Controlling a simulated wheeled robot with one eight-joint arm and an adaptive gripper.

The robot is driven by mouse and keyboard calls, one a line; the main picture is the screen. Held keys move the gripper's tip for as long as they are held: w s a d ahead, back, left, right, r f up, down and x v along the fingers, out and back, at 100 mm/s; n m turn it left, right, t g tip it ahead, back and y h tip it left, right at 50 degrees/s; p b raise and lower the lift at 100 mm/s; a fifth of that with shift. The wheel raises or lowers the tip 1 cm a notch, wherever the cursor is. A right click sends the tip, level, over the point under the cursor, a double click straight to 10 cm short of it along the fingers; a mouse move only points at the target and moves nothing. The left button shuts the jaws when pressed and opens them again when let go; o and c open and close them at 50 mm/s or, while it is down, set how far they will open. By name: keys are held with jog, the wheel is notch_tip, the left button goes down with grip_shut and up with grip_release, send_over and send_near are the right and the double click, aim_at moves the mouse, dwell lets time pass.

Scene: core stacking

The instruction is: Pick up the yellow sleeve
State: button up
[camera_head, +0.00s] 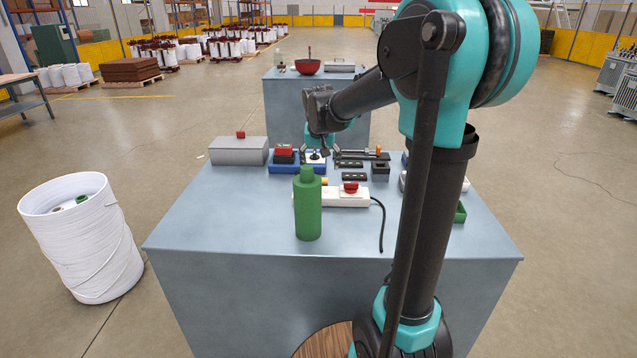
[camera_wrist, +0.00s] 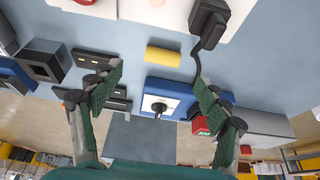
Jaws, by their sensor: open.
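The yellow sleeve (camera_wrist: 163,55) is a short cylinder lying on its side on the blue-grey table in the wrist view. In the head view only a small yellow part of it (camera_head: 324,181) shows; the green bottle hides some of it. My gripper (camera_wrist: 157,86) is open and empty, with its green-padded fingers spread wide. The sleeve lies beyond the fingertips in the wrist view, between their lines and apart from both. In the head view my gripper (camera_head: 319,154) is above the far part of the table, behind the sleeve.
A blue base with a white top and a peg (camera_wrist: 166,100) lies close to the sleeve. A black cable plug (camera_wrist: 208,22) is on its other side. Slotted dark blocks (camera_wrist: 91,58) stand to the left. A green bottle (camera_head: 308,210) stands in front; the table's front left (camera_head: 220,225) is clear.

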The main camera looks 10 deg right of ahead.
jog(key=x, duration=0.2)
jog(key=shift+w+f, duration=0.1)
jog(key=shift+f, duration=0.2)
jog(key=shift+w+x, duration=0.2)
jog(key=shift+x, duration=1.1)
jog(key=shift+w+x, duration=0.2)
jog(key=shift+x, duration=1.05)
jog(key=shift+a+r, duration=0.15)
jog(key=c, duration=1)
jog(key=shift+r, duration=0.1)
jog(key=shift+c, duration=0.2)
